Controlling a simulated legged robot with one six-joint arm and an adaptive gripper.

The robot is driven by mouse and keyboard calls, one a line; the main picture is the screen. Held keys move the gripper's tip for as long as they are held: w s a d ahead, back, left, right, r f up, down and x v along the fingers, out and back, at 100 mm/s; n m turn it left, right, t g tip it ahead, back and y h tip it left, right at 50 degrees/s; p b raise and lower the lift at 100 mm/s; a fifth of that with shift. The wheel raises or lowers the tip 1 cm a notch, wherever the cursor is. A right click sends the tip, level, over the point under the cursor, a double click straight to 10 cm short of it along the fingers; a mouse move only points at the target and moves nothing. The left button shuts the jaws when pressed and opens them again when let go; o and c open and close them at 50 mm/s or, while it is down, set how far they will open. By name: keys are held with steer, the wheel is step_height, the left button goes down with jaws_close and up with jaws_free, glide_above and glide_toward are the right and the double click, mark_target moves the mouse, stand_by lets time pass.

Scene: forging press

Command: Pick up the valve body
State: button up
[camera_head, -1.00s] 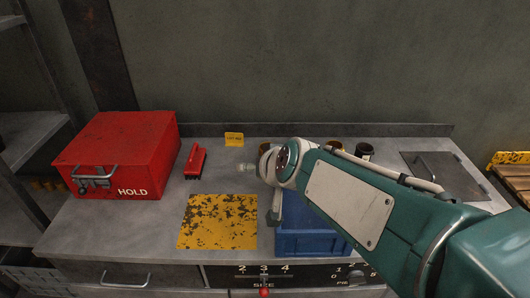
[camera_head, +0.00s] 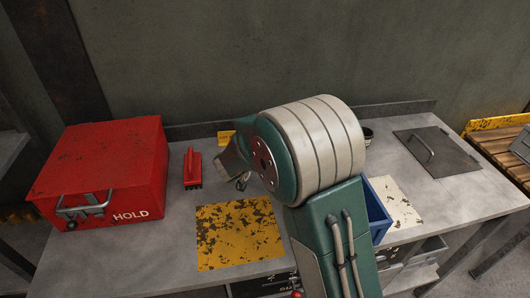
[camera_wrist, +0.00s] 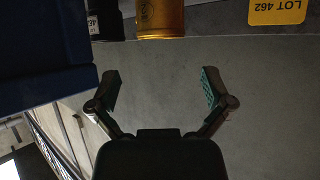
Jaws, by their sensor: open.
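I cannot pick out a valve body for certain in either view. My gripper shows in the wrist view (camera_wrist: 163,90) with its two fingers spread wide and only bare grey bench between them. In the head view my arm covers the middle of the bench, and only a small part of the gripper shows beside it. An amber cylinder (camera_wrist: 160,18) and a dark labelled cylinder (camera_wrist: 104,20) stand beyond the fingers at the top of the wrist view. A blue bin (camera_head: 376,212) is partly hidden behind my arm; it also shows in the wrist view (camera_wrist: 40,55).
A red HOLD box (camera_head: 105,170) stands at left, with a red-handled brush (camera_head: 193,167) beside it. A worn yellow plate (camera_head: 238,235) lies in front. A yellow LOT 462 tag (camera_wrist: 277,10) is at the back. A grey hatch (camera_head: 438,152) lies at right.

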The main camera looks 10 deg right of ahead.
steer(key=w+d, duration=0.1)
steer(key=w+d+f, duration=0.2)
steer(key=shift+d, duration=0.3)
steer(key=shift+w+a, duration=0.2)
steer(key=w, duration=0.1)
steer(key=w+f, duration=0.1)
steer(key=shift+w+a+f, duration=0.1)
steer(key=shift+w+a, duration=0.1)
steer(key=shift+w, duration=0.2)
steer(key=shift+w+d+f, duration=0.2)
steer(key=shift+w+d, duration=0.1)
steer(key=shift+d, duration=0.2)
steer(key=shift+w+d+f, duration=0.2)
steer(key=shift+w+d, duration=0.1)
steer(key=shift+d, duration=0.65)
steer(key=shift+a, duration=0.25)
steer(key=c, duration=0.6)
steer(key=shift+a, duration=0.25)
steer(key=c, duration=0.4)
steer(key=shift+a, duration=0.25)
steer(key=shift+d, duration=0.1)
